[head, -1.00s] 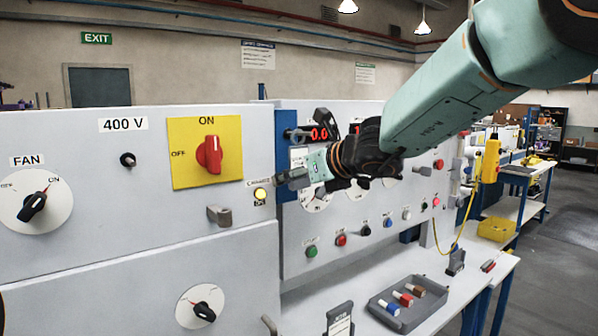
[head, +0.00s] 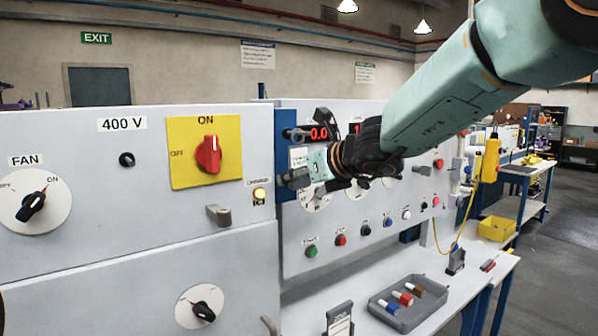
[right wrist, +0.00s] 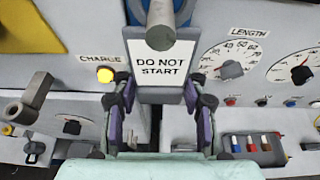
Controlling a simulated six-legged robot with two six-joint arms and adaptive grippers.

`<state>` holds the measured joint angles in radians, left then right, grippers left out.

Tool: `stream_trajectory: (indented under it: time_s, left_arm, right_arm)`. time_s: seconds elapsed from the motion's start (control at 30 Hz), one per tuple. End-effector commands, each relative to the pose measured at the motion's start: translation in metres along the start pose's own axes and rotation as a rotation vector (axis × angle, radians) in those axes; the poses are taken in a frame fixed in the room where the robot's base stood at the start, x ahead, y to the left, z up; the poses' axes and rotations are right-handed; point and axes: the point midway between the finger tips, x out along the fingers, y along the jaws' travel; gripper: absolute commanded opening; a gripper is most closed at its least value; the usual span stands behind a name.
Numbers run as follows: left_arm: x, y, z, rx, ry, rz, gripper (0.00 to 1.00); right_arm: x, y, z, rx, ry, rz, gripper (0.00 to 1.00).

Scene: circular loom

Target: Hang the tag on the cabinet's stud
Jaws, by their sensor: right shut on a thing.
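The DO NOT START tag (right wrist: 160,68) is a grey plate with a white label, upright in the right wrist view. It also shows in the head view (head: 298,157), above my fingers. My right gripper (right wrist: 159,98) is shut on the tag's lower sides, one finger at each edge. The stud (right wrist: 160,25) is a round grey peg that points out at the camera and covers the tag's top middle. In the head view the stud (head: 295,133) stands out from the blue strip. Whether it passes through the tag cannot be seen. My left gripper is not in view.
The lit charge lamp (head: 259,194) and a grey handle (head: 218,215) are close left of my gripper. Dials and buttons cover the panel to the right. A grey tray (head: 402,318) with several coloured pieces and a small stand (head: 340,318) are on the bench below.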

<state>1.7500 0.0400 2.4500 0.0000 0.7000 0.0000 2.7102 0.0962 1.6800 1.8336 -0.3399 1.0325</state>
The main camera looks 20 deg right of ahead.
Motion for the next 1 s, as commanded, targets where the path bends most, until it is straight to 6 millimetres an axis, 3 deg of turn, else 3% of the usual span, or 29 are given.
stream_trajectory:
  time_s: [0.57, 1.0]
  left_arm:
    - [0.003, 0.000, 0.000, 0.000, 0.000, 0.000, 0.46]
    - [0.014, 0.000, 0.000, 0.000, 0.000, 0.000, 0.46]
  right_arm:
    - [-0.013, 0.000, 0.000, 0.001, 0.000, 0.000, 0.05]
    - [-0.051, 0.000, -0.011, 0.001, -0.002, -0.001, 0.05]
